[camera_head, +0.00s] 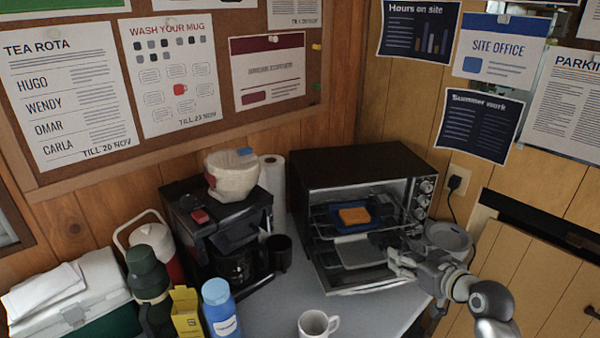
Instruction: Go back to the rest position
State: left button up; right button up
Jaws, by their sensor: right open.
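My right gripper (392,250) is at the front right of the toaster oven (375,165), by its open front. It is open, and I see nothing between its fingers. The oven door is down, and an orange-brown slice (354,215) lies on a dark blue tray (378,212) inside. The gripper partly covers the oven's lower right front. My left gripper does not show.
A coffee maker (205,215) stands left of the oven. A white mug (317,324), a blue bottle (220,308), a yellow box (186,312) and a green flask (148,280) stand near the front. The grey counter (275,308) is clear around the mug.

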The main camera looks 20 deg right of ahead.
jog(key=s+a+f+n+g+y, duration=0.15)
jog(key=s+a+f+g, duration=0.35)
jog(key=s+a+f, duration=0.5)
jog(key=s+a+f+g+h, duration=0.1)
jog(key=s+a+f+g, duration=0.2)
jog(key=s+a, duration=0.35)
jog(key=s+a+f+g, duration=0.2)
jog(key=s+a+f, duration=0.1)
jog(key=s+a, duration=0.4)
notch_tip(320, 180, down, 26)
jog(key=s+d+g, duration=0.1)
jog(key=s+d, duration=0.1)
jog(key=s+d+f+g, duration=0.1)
jog(key=s+d+f, duration=0.1)
jog(key=s+f, duration=1.4)
jog(key=shift+s+d+n+g, duration=0.25)
jog(key=shift+s+n+g, duration=0.05)
jog(key=shift+s+n, duration=0.2)
